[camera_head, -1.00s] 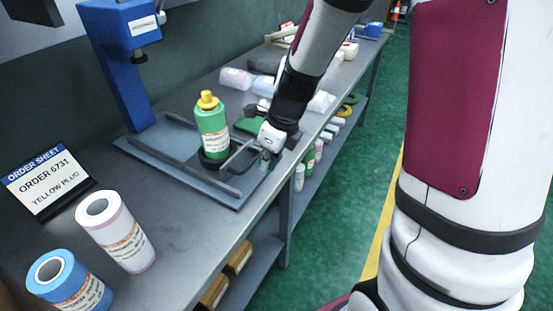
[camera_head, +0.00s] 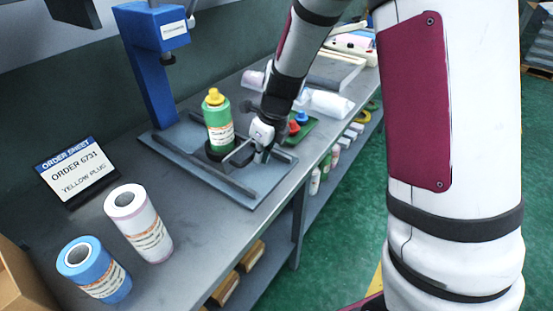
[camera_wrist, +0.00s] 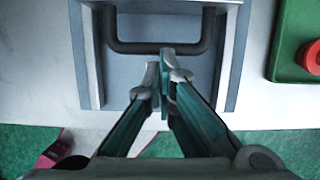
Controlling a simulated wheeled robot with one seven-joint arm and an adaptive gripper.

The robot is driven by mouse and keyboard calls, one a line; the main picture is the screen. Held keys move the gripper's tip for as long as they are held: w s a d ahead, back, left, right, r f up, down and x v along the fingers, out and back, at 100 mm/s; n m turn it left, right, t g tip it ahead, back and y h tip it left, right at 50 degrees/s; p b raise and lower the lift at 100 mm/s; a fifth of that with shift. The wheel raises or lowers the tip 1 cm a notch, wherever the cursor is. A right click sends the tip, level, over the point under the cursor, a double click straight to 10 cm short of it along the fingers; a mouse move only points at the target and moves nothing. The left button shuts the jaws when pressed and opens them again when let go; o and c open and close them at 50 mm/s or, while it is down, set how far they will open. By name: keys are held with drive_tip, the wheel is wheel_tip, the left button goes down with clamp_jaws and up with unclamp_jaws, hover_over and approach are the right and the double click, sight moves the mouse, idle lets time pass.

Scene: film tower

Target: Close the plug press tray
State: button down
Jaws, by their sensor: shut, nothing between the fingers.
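The plug press is a blue post and head (camera_head: 150,60) on a grey base plate (camera_head: 252,200) with two dark rails. Its tray, partly hidden, lies between the rails with a dark cup (camera_head: 214,154) on it. A green bottle (camera_head: 219,130) with a yellow plug (camera_head: 214,97) stands upright in the cup, in front of the press head. In the wrist view the tray's dark U-shaped handle (camera_wrist: 130,46) crosses ahead of my gripper (camera_wrist: 165,78). My gripper is shut and empty, its fingertips at or very near the handle bar; contact is not clear.
A white roll (camera_head: 138,222) and a blue roll (camera_head: 93,270) stand at the near left by the order sheet (camera_head: 76,170). A green holder with red and blue plugs (camera_head: 301,118) lies right of the press. Bench edge and green floor are at right.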

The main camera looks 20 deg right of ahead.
drive_tip(key=w+a, duration=0.3)
drive_tip(key=w, duration=0.1)
drive_tip(key=w+a, duration=0.3)
drive_tip(key=w, duration=0.1)
drive_tip(key=w+a, duration=0.3)
drive_tip(key=w, duration=0.2)
drive_tip(key=shift+w+a+f, duration=0.1)
drive_tip(key=shift+a, duration=0.2)
drive_tip(key=shift+d, duration=0.1)
